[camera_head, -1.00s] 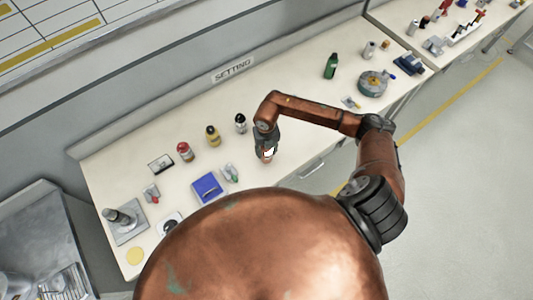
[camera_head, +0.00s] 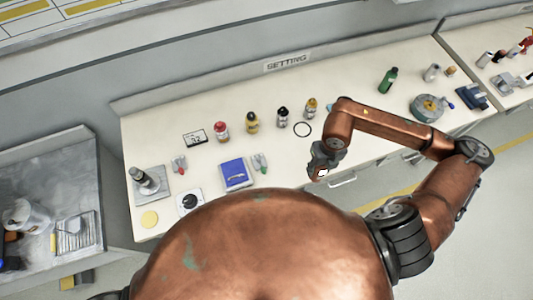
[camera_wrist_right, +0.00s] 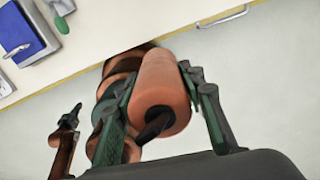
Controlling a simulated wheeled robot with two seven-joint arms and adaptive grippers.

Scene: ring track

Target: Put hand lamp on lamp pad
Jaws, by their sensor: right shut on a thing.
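My right gripper (camera_head: 321,174) is low at the bench's front edge in the head view. In the right wrist view its green fingers (camera_wrist_right: 158,80) are shut around an orange-brown cylinder with a dark middle on its near end, which I take as the hand lamp (camera_wrist_right: 166,78). In the head view little of it shows, only a small pale spot. A flat yellow disc (camera_head: 149,219), which may be the lamp pad, lies bare at the bench's front left corner. A thin black ring (camera_head: 302,129) is also on the bench.
The pale bench (camera_head: 350,118) carries a blue box (camera_head: 235,174), several small bottles (camera_head: 221,132), a grey stand (camera_head: 148,184), a white square with a black knob (camera_head: 190,201), a green bottle (camera_head: 388,79) and a round grey-green device (camera_head: 429,107). A grey side table (camera_head: 55,185) stands left.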

